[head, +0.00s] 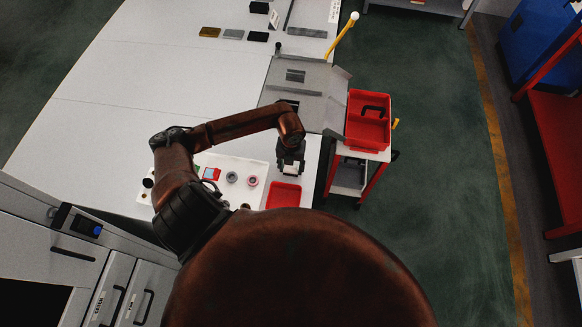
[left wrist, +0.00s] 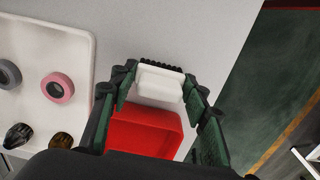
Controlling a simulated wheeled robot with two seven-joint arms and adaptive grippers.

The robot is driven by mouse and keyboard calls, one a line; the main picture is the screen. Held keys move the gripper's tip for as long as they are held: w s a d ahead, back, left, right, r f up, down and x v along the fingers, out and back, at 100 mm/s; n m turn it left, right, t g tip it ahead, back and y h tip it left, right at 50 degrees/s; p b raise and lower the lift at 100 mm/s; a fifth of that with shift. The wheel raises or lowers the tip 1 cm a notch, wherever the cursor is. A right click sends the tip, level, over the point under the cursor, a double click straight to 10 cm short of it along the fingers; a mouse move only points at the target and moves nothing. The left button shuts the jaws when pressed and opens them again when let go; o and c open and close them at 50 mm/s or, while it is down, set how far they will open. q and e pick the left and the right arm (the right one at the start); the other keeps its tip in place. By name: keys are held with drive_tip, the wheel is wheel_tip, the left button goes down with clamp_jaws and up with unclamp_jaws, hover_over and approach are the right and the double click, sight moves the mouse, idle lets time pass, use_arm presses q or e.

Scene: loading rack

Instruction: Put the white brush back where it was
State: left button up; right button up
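The white brush (left wrist: 160,83) is a white block with dark bristles along its far edge in the left wrist view. My left gripper (left wrist: 159,92) has one finger at each end of it, and both finger pads appear to touch it. In the head view my left gripper (head: 290,165) points down, with a bit of the white brush (head: 290,171) showing between its fingertips. It is just behind the red tray (head: 284,196), which also shows in the left wrist view (left wrist: 146,132). I cannot tell whether the brush touches the table. My right gripper is not in view.
A white tray (head: 240,165) with tape rolls and small items is left of the gripper. A grey metal fixture (head: 318,92) stands behind it. A red bin (head: 367,132) sits on a cart to the right. The white table (head: 130,85) is mostly clear at left.

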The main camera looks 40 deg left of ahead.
use_arm(q)
drive_tip(key=o, duration=0.4)
drive_tip(key=shift+o, duration=0.2)
drive_tip(key=shift+r, duration=0.5)
wheel_tip(320, 180, up, 10)
drive_tip(key=shift+r+b, duration=0.25)
drive_tip(key=shift+b, duration=0.85)
drive_tip(key=shift+r, duration=0.4)
